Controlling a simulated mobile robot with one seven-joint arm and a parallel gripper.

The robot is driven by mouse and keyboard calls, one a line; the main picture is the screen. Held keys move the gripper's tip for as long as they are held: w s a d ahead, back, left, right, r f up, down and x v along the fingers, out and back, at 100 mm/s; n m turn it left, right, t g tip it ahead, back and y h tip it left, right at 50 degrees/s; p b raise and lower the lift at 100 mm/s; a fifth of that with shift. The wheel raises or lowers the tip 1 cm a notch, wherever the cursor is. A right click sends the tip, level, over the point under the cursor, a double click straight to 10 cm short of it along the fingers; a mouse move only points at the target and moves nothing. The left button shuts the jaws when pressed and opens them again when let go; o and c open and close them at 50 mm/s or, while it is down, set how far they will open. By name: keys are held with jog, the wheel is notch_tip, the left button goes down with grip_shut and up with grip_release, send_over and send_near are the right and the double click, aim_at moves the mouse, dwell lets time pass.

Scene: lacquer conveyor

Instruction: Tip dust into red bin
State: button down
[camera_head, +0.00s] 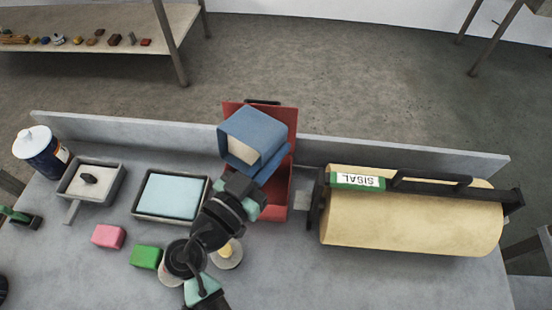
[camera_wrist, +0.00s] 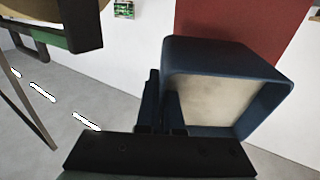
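A blue box-shaped container (camera_head: 262,128) is held tilted in the air over the red bin (camera_head: 277,200). Its open side faces down and toward the front left in the head view. My gripper (camera_head: 262,182) appears shut on a blue grip at the container's lower right. In the wrist view the container (camera_wrist: 222,56) shows its open face, with a pale beige surface inside; I cannot tell whether that is dust or the inner wall. The container hides much of the red bin, and its contents are not visible. A red surface (camera_wrist: 250,24) shows behind the container in the wrist view.
A beige roll labelled SISAL (camera_head: 410,222) on a dark frame stands right of the bin. Left are a light-blue pad tray (camera_head: 136,207), a grey tray (camera_head: 70,205), a pink block (camera_head: 108,236), a green block (camera_head: 146,257) and a can (camera_head: 42,155). A low back wall (camera_head: 400,158) runs behind.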

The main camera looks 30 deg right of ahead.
jog(key=shift+f+t+h+b, duration=0.3)
jog(key=shift+h+b, duration=0.3)
jog(key=shift+b, duration=0.65)
jog(key=b, duration=0.4)
jog(key=shift+r+h, duration=0.1)
jog(key=shift+h, duration=0.3)
jog(key=shift+r+t+h+b, duration=0.3)
jog(key=shift+t+b, duration=0.1)
jog(key=shift+b, duration=0.35)
